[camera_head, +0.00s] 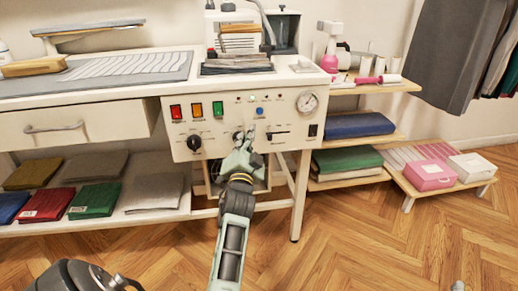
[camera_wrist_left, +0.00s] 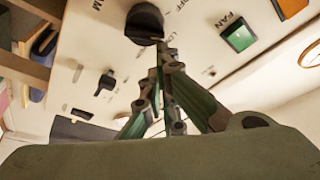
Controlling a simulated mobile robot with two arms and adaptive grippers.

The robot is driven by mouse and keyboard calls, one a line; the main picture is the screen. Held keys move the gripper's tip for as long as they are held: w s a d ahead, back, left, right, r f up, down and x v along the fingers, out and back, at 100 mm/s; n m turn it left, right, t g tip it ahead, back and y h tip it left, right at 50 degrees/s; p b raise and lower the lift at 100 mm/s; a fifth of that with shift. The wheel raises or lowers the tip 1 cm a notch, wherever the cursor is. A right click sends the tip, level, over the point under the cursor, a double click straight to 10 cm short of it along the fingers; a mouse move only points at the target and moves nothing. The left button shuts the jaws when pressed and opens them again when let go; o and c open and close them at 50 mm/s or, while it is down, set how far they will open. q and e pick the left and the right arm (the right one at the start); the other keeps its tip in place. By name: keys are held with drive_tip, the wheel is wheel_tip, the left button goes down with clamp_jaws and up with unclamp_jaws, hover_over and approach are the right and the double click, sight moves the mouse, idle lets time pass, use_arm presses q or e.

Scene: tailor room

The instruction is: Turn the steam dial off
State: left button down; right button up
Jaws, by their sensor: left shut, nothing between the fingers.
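The steam dial is a black round knob on the front of the white control panel (camera_head: 180,152). In the left wrist view the dial (camera_wrist_left: 145,22) shows close by at the top, with OFF and LOW lettering beside it. My left gripper (camera_head: 248,136) is in front of the panel's middle, and its fingers partly cover that area in the head view. In the left wrist view its fingertips (camera_wrist_left: 165,52) are shut together and empty, close beside the dial; I cannot tell whether they touch it.
Red, orange and green switches (camera_head: 218,109) sit above the dials, and another black knob (camera_head: 194,142) sits to the left. A slider (camera_head: 279,132) and a round gauge (camera_head: 307,102) are to the right. Folded cloths lie on the lower shelf. The wooden floor (camera_head: 340,245) in front is clear.

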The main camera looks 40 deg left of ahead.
use_arm(q)
drive_tip(key=shift+a, duration=0.25)
use_arm(e)
drive_tip(key=shift+a+r, duration=0.15)
drive_tip(key=shift+r, duration=0.05)
use_arm(q)
drive_tip(key=shift+s+a+r+n+y, duration=0.15)
drive_tip(key=shift+n+y, duration=0.1)
drive_tip(key=shift+n, duration=0.35)
drive_tip(key=shift+s+d+n+y, duration=0.1)
drive_tip(key=shift+n+y, duration=0.15)
drive_tip(key=shift+n, duration=0.35)
use_arm(e)
drive_tip(key=shift+s+d+r+t, duration=0.1)
drive_tip(key=shift+d+r+t, duration=0.2)
drive_tip(key=shift+r, duration=0.05)
use_arm(q)
drive_tip(key=shift+a, duration=0.1)
use_arm(e)
drive_tip(key=shift+f, duration=0.1)
use_arm(q)
drive_tip(key=shift+s, duration=0.1)
use_arm(e)
drive_tip(key=shift+f, duration=0.45)
use_arm(q)
drive_tip(key=shift+a, duration=0.1)
use_arm(e)
drive_tip(key=shift+f+g, duration=0.15)
drive_tip(key=shift+g, duration=0.25)
